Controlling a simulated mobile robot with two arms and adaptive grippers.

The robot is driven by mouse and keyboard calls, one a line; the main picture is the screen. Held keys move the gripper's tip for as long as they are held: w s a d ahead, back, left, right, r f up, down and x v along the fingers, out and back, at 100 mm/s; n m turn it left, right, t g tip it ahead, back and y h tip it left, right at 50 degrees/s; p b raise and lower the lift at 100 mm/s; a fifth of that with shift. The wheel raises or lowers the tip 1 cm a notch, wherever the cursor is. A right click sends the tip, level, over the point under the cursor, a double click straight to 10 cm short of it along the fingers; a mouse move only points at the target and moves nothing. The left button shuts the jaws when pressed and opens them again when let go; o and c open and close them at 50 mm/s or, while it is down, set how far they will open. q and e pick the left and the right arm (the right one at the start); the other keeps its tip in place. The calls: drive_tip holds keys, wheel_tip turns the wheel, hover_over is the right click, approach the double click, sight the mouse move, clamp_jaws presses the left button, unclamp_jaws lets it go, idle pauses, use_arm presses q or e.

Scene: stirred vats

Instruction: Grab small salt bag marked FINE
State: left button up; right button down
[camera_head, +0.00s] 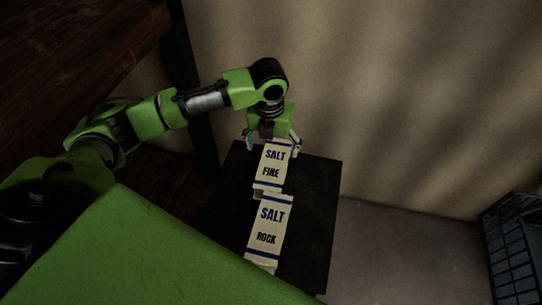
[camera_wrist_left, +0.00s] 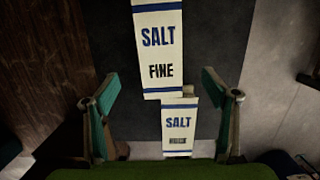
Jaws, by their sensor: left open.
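My left gripper (camera_head: 272,148) is open and empty at the wall-side end of this bag, with a finger to each side in the head view. In the wrist view its spread fingers (camera_wrist_left: 160,105) do not touch the bag. My right gripper is not in view.
A second salt bag marked ROCK (camera_head: 266,225) is close beside the FINE bag, farther from the wall. The dark table (camera_head: 318,205) has bare room at the right. A dark wire basket (camera_head: 515,255) is at the far right. The beige wall (camera_head: 400,100) rises behind.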

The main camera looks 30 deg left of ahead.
sight(274, 163)
use_arm(q)
drive_tip(key=shift+w+a+f, duration=0.1)
drive_tip(key=shift+w+f, duration=0.1)
drive_tip(key=shift+f, duration=0.35)
drive_tip(key=shift+w+a+f, duration=0.1)
drive_tip(key=shift+w+f, duration=0.05)
drive_tip(key=shift+f, duration=0.4)
drive_tip(key=f, duration=0.5)
drive_tip(key=shift+w+d+f, duration=0.1)
drive_tip(key=shift+w+f, duration=0.2)
drive_tip(key=shift+f, duration=0.5)
drive_tip(key=f, duration=0.2)
drive_tip(key=f+p, duration=0.1)
drive_tip(key=f, duration=0.1)
drive_tip(key=shift+w+f, duration=0.1)
drive_tip(key=shift+w, duration=0.2)
drive_tip(key=shift+w+a+f, duration=0.1)
drive_tip(key=shift+a+f, duration=0.1)
drive_tip(key=shift+f, duration=0.1)
drive_tip(key=shift+c, duration=1)
drive_tip(key=c, duration=1.9)
drive_tip(key=shift+w+r, duration=0.1)
drive_tip(key=shift+r, duration=0.1)
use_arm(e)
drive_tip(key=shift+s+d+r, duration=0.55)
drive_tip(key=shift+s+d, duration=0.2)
